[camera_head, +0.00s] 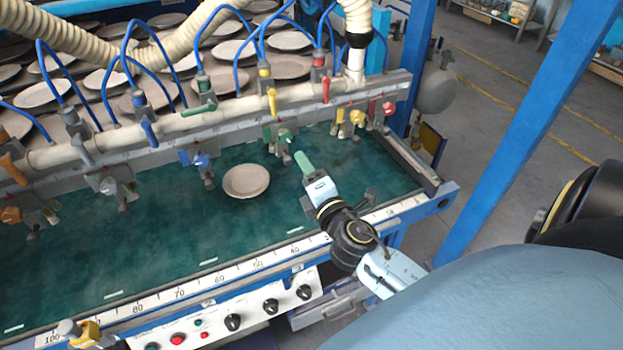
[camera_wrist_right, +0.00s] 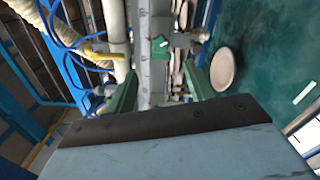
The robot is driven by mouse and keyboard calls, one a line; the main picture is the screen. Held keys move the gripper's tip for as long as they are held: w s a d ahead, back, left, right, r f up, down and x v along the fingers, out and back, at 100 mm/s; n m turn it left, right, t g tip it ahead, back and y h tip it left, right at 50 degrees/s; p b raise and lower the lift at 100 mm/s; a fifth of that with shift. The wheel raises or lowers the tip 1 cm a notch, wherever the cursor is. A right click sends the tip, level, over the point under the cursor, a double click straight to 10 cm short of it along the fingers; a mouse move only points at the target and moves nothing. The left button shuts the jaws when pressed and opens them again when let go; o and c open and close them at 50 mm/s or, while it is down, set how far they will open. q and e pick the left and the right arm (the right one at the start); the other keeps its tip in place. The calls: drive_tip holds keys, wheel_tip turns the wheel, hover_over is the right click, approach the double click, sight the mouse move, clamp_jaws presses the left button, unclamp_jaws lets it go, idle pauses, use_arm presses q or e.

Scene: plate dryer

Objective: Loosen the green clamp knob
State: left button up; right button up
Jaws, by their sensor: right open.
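The green clamp knob (camera_head: 285,135) sits on the clamp rail at the back edge of the green bed. It also shows in the right wrist view (camera_wrist_right: 159,44), ahead of the fingers and roughly between them. My right gripper (camera_head: 302,158) reaches in from the lower right and is just short of the knob, toward the front. Its two green fingers (camera_wrist_right: 159,70) are apart with nothing between them, and no contact with the knob shows. My left gripper is in neither view.
A round plate (camera_head: 246,181) lies on the green bed (camera_head: 160,240), left of my right gripper. A blue clamp (camera_head: 200,160) is left of the knob; yellow (camera_head: 357,118) and red (camera_head: 388,108) knobs are to its right. A blue post (camera_head: 530,125) stands at right.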

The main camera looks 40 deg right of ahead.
drive_tip(key=shift+v, duration=1)
